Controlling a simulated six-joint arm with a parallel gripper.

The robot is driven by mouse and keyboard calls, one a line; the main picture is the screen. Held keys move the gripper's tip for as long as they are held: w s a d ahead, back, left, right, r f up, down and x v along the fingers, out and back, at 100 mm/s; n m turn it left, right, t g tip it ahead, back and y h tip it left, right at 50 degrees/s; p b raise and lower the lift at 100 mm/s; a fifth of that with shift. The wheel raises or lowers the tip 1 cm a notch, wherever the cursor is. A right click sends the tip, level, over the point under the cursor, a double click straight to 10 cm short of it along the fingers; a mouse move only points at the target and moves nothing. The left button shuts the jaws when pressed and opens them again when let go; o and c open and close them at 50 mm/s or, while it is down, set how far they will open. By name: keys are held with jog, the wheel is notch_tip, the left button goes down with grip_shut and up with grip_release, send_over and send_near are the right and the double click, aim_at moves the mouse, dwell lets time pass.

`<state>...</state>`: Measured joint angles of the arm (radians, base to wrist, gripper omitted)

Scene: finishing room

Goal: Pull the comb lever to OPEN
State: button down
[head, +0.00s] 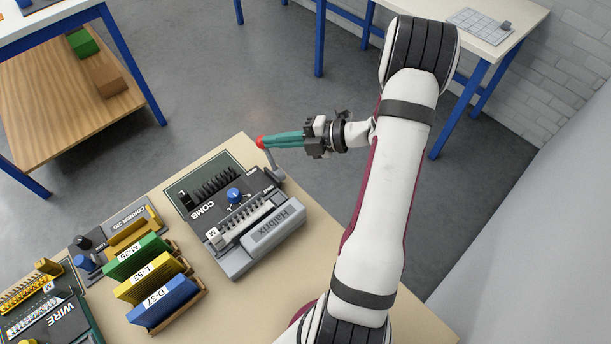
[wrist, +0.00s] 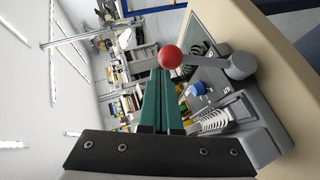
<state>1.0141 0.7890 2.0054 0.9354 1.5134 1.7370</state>
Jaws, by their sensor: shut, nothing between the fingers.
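The comb machine (head: 272,241) is a dark grey device on the beige table, marked COMB, with a blue knob (head: 233,194) and a white comb row. Its lever is a grey arm on the right side, ending in a red ball (head: 261,142), and the arm stands up from its pivot. In the wrist view the red ball (wrist: 171,57) sits at the fingertips, with the grey lever arm (wrist: 215,63) running right to a round pivot. My gripper (head: 268,142) has green fingers, shut and empty, with the tips at the ball. Whether they touch it I cannot tell.
Left of the machine, a rack holds green, yellow and blue blocks (head: 165,302). The corner jig (head: 134,229) and the wire machine (head: 62,318) stand further left. The table's edge runs close behind the lever. Open floor lies beyond it.

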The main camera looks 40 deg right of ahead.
jog(key=shift+w, duration=0.35)
dwell(0.3)
jog(key=s+d+r, duration=0.4)
jog(key=s+r, duration=0.3)
jog(key=s, duration=0.3)
jog(key=shift+d+r, duration=0.2)
jog(key=shift+d, duration=0.2)
